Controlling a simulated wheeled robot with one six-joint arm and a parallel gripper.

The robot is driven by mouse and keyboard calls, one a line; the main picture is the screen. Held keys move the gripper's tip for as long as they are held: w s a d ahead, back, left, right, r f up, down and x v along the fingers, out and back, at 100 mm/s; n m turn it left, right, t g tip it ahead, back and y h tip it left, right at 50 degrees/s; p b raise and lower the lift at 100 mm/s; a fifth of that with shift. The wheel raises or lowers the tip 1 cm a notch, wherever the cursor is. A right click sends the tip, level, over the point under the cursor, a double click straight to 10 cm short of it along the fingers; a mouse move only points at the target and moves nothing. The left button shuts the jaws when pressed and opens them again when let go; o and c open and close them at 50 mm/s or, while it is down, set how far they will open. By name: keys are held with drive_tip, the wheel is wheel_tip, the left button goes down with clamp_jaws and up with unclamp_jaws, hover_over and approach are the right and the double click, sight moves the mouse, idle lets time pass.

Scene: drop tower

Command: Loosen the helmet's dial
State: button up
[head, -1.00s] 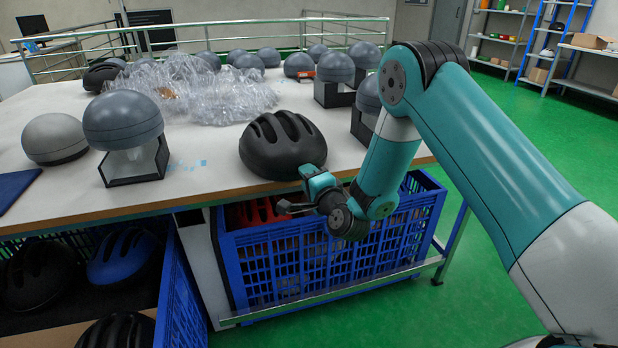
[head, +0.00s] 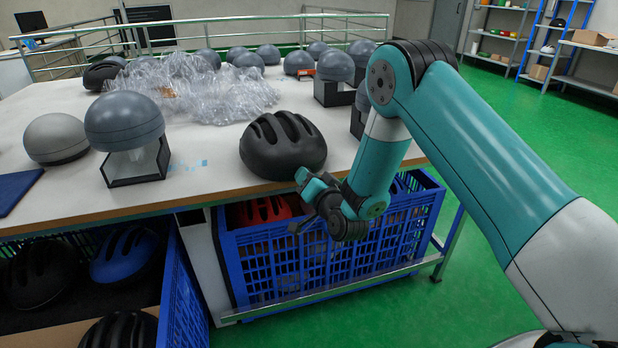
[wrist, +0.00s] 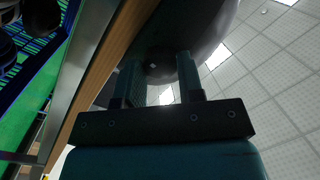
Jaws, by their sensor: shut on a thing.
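The black helmet (head: 283,146) with long vents sits upright on the table's front edge. It also shows as a dark curved underside in the wrist view (wrist: 190,28). Its dial (wrist: 153,68) is a small dark round knob with a light dot, under the helmet's rim. My gripper (wrist: 161,80) has one finger on each side of the dial and is shut on it. In the head view my gripper (head: 304,177) is at the helmet's front right lower edge, and the dial is hidden there.
The table's wooden front edge (wrist: 103,72) runs close beside my fingers. A blue crate (head: 290,262) stands below, with a red helmet (head: 264,210) in it. A grey dome on a stand (head: 124,122) is to the left, and bubble wrap (head: 215,95) lies behind.

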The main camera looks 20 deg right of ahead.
drive_tip(key=shift+f+n, duration=0.1)
drive_tip(key=shift+n, duration=0.2)
drive_tip(key=o, duration=0.9)
drive_tip(key=shift+o, duration=0.2)
